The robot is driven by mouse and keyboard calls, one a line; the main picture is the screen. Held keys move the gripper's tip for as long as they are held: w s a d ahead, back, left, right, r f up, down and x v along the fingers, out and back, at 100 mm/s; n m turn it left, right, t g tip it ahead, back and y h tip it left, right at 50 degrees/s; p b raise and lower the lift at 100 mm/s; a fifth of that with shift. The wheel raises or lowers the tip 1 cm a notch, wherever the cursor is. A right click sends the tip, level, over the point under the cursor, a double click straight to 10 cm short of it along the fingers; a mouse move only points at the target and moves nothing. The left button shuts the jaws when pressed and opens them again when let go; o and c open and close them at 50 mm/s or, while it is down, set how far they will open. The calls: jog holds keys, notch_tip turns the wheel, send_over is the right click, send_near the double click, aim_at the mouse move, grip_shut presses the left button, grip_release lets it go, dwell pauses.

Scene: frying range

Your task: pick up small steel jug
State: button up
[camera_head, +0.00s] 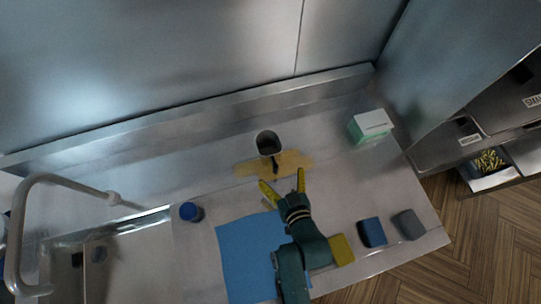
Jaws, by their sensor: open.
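The small steel jug (268,143) stands on the steel counter near the back, its dark opening facing up and its handle pointing toward the front. A yellowish-brown patch (245,168) lies on the counter just in front of it and under its handle side. My gripper (284,184) has two yellow fingers spread apart and is empty. It is in front of the jug, a little to the right, with its fingertips toward the patch. A gap shows between the fingers and the jug body.
A blue mat (240,262) lies under my arm. A blue-capped item (190,211) stands left, beside the sink (120,255) and tap (70,180). Yellow (342,250), blue (371,232) and grey (408,224) blocks line the front right. A green-white box (370,126) stands back right.

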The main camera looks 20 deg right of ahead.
aim_at(275, 165)
jog(key=b+x, duration=0.1)
jog(key=x, duration=0.2)
jog(key=b+x, duration=0.2)
jog(key=x, duration=0.1)
jog(key=shift+f+b, duration=0.3)
jog(key=shift+w, duration=0.4)
jog(key=b+x, duration=0.5)
jog(key=shift+w+d, duration=0.15)
jog(key=shift+r, duration=0.1)
jog(key=c, duration=1.1)
